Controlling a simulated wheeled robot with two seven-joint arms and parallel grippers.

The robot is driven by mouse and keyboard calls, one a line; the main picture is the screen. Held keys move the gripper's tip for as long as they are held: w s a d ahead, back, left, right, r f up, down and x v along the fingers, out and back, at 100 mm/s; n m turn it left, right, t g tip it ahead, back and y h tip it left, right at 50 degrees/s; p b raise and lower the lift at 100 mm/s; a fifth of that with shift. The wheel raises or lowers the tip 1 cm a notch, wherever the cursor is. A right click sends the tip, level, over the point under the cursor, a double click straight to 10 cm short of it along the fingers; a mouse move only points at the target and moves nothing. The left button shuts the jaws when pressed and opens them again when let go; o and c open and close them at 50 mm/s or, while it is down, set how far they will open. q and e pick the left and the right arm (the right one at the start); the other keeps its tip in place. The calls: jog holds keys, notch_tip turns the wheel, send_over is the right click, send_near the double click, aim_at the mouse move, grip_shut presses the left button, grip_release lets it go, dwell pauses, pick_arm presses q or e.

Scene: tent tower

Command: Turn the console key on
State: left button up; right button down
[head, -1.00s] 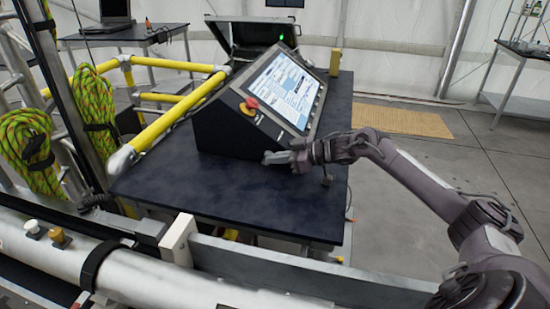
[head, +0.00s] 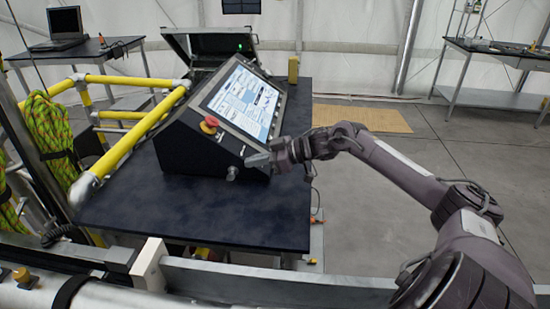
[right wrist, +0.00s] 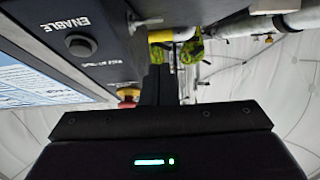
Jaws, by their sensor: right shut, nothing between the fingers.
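The dark console (head: 190,150) with a tilted, lit screen stands on a dark table. A small silver piece, apparently the key (head: 232,173), sticks out low on its front face. A silver bit, perhaps the same key (right wrist: 140,22), shows at the top of the right wrist view; its turn angle is too small to tell. My right gripper (head: 258,160) is shut and empty, just right of and slightly above the key, seemingly apart from it. In the right wrist view its closed fingers (right wrist: 158,86) point toward the panel. My left gripper is out of view.
A red stop button (head: 208,124) sits on the console front, left of my gripper. A round black button (right wrist: 80,45) labelled ENABLE is on the panel. Yellow rails (head: 150,125) run left of the table (head: 130,205). The table's front is clear.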

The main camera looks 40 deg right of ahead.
jog(key=shift+f+b+v, duration=0.2)
jog(key=shift+b+v, duration=0.1)
jog(key=shift+v, duration=2.55)
